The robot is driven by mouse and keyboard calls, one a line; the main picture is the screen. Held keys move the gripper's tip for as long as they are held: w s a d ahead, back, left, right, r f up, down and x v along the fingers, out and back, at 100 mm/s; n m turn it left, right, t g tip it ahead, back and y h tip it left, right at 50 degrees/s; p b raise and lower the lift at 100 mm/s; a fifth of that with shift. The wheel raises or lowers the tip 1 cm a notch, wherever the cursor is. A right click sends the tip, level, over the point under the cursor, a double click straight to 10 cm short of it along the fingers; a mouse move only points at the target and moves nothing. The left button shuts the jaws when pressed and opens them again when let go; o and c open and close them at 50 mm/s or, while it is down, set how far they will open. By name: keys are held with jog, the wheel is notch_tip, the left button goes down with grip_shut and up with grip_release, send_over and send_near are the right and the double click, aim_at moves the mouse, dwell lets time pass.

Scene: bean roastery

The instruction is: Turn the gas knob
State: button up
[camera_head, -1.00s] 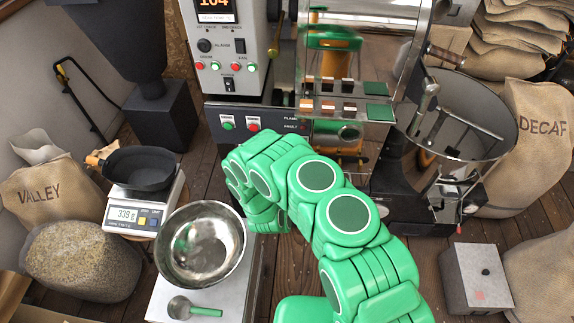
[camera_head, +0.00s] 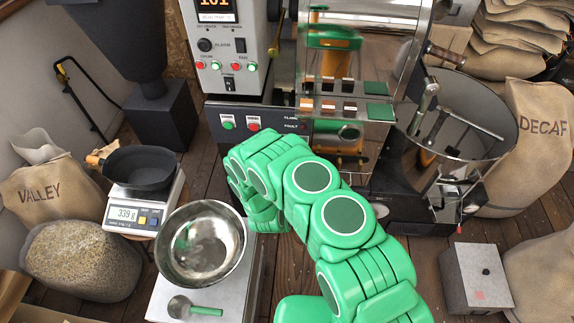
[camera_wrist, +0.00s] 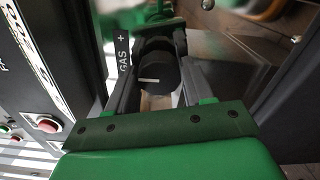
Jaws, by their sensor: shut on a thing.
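The gas knob (camera_wrist: 158,75) is a dark round knob with a pale pointer line, seen in the wrist view beside a panel marked "GAS +" (camera_wrist: 124,58). My gripper (camera_wrist: 160,52) is shut on it, with one finger on each side. The pointer line lies roughly level across the knob in that view. In the head view my green arm covers the knob and the gripper's fingers.
The roaster's control panel (camera_head: 225,50) and a lower panel with green and red buttons (camera_head: 240,124) stand behind my arm. A steel bowl (camera_head: 201,245) and a scoop (camera_head: 195,308) lie at left. A scale (camera_head: 139,216) holds a black pan (camera_head: 140,170). The cooling drum (camera_head: 480,95) is at right.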

jog(key=shift+a, duration=0.1)
dwell(0.3)
jog(key=o, duration=1)
jog(key=shift+s, duration=3.95)
